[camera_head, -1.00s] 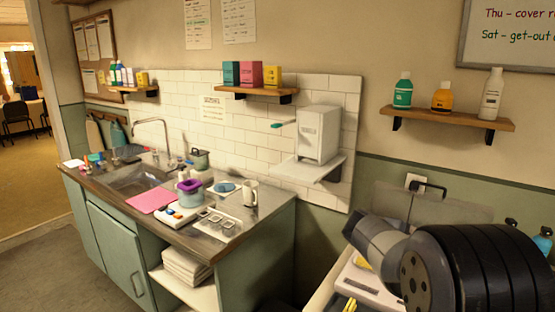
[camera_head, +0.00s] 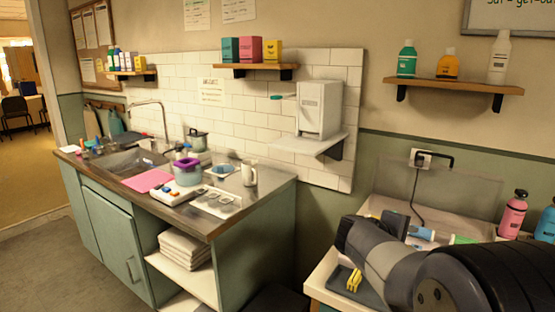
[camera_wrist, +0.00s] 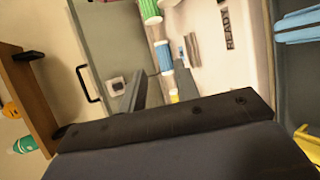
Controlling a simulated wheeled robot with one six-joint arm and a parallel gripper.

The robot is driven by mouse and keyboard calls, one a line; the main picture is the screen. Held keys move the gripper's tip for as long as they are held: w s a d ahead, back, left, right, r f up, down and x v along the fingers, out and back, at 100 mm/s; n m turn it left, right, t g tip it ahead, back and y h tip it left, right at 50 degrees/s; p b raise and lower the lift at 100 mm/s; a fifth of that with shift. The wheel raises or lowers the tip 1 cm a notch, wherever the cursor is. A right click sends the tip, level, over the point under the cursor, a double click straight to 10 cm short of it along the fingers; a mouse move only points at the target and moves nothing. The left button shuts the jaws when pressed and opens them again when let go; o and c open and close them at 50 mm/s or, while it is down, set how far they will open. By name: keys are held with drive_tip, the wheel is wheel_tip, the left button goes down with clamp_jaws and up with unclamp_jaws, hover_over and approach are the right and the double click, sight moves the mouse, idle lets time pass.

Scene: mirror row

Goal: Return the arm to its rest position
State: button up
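My arm reaches in from the lower right of the head view, bent over the white trolley top (camera_head: 318,284). The dark body of my gripper (camera_wrist: 165,122) fills the lower part of the wrist view.
A wooden shelf (camera_head: 455,87) with bottles hangs above the trolley. A pink bottle (camera_head: 513,214) and a blue bottle (camera_head: 547,223) stand beside my arm. A grey tray with a yellow clip (camera_head: 354,280) lies near it. The counter (camera_head: 225,229) with sink stands left; floor is clear there.

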drive_tip(key=shift+s+a+f+t+b, duration=0.15)
drive_tip(key=shift+f+b, duration=0.4)
drive_tip(key=shift+b, duration=0.3)
drive_tip(key=shift+s+a+f+t+b, duration=0.15)
drive_tip(key=shift+f+b, duration=0.35)
drive_tip(key=shift+b, duration=0.3)
drive_tip(key=shift+h, duration=0.3)
drive_tip(key=shift+s+r, duration=0.1)
drive_tip(key=shift+s, duration=0.05)
